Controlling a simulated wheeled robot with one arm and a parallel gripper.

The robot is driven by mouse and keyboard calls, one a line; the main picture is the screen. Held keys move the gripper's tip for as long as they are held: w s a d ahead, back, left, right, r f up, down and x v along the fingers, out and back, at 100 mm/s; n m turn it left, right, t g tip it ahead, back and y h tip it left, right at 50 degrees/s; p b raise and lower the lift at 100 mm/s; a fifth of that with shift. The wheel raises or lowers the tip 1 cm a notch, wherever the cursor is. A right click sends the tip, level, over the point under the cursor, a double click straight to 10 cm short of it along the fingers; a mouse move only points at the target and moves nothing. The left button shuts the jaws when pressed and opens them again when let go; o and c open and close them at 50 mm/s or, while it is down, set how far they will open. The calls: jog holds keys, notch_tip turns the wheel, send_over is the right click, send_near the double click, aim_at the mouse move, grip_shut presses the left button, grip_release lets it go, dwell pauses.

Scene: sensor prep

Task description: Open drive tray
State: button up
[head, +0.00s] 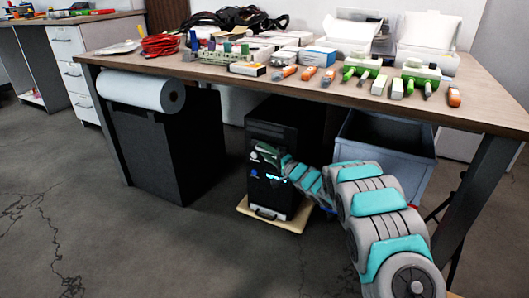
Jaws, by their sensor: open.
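A black computer tower (285,132) stands upright under the workbench in the head view. Its front panel faces the open floor and shows small white marks and a blue-lit spot. I cannot make out a separate drive tray on it; my gripper covers part of the panel. My teal and grey arm comes in from the lower right and reaches the tower's front. My gripper (270,164) is at the panel, small and dark in the picture. Its jaws are open. I cannot tell whether it touches the panel.
The tower rests on a pale wooden base (292,223). A grey-blue bin (397,143) stands right of it, a black bin (155,150) with a white roll (140,90) left. The workbench top (200,72) overhangs, crowded with tools and parts. The front floor is clear.

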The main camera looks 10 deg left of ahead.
jog(key=shift+w+a, duration=0.2)
jog(key=shift+a, duration=0.05)
jog(key=shift+c, duration=0.2)
grip_shut()
dwell(1.1)
